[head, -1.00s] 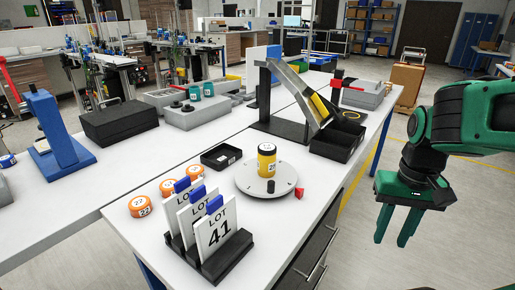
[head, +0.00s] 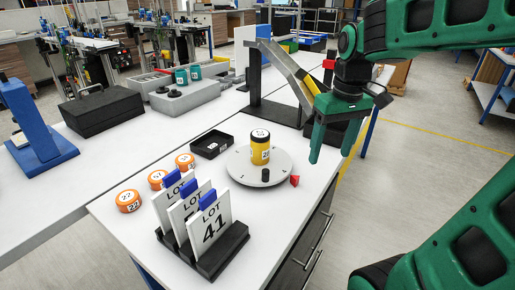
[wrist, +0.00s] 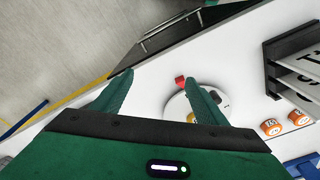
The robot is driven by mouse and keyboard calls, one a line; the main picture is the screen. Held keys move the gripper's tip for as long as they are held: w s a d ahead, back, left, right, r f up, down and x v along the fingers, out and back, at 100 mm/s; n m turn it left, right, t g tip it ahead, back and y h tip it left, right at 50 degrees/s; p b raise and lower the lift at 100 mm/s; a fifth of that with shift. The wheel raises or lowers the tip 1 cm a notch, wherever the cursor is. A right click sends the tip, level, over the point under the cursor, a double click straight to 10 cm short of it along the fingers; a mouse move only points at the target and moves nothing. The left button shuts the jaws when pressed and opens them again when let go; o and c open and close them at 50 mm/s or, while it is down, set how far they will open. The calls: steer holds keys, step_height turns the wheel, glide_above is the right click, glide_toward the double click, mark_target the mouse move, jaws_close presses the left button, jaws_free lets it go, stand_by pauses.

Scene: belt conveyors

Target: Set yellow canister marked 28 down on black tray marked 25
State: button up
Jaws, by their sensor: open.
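The yellow canister marked 28 (head: 260,148) has a dark band and a pale lid. It stands upright on a round grey turntable (head: 248,178). In the wrist view only a sliver of it (wrist: 191,117) shows, mostly hidden by my finger. The small black tray (head: 212,144) lies on the white table just left of and behind the turntable; it bears a white label whose number I cannot read. My gripper (head: 332,150) is open and empty, in the air right of the turntable and higher than the canister. In the wrist view its fingers (wrist: 158,100) are spread apart.
A rack of LOT cards (head: 205,240) stands at the table's front, with several orange canisters (head: 129,201) behind it. A small black knob (head: 265,175) and a red wedge (head: 295,181) are by the turntable's front edge. A sloped chute (head: 295,75) stands behind.

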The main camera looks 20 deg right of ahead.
mark_target(262, 133)
steer(key=w+a+r+n, duration=0.1)
steer(key=w+a+n, duration=0.1)
steer(key=w+a, duration=0.1)
steer(key=w+a+r+n, duration=0.2)
steer(key=w+a, duration=0.2)
steer(key=w, duration=0.2)
steer(key=w+a+r+n, duration=0.1)
steer(key=w+a+n, duration=0.2)
steer(key=w+a, duration=0.1)
steer(key=shift+w+a+r+t+y, duration=0.15)
steer(key=shift+w+t+y, duration=0.15)
steer(key=shift+w+y, duration=0.15)
steer(key=f, duration=0.2)
steer(key=w+a+f, duration=0.1)
steer(key=f, duration=0.1)
steer(key=shift+w+a+f, duration=0.15)
steer(key=shift+w+f, duration=0.05)
steer(key=shift+f, duration=0.85)
steer(key=shift+w+a+f, duration=0.15)
steer(key=shift+a+f, duration=0.05)
steer(key=shift+f, duration=0.9)
steer(key=shift+w+a+f, duration=0.15)
steer(key=shift+w+f, duration=0.05)
steer(key=shift+f, duration=0.85)
steer(key=c, duration=1.4)
steer(key=shift+r, duration=0.15)
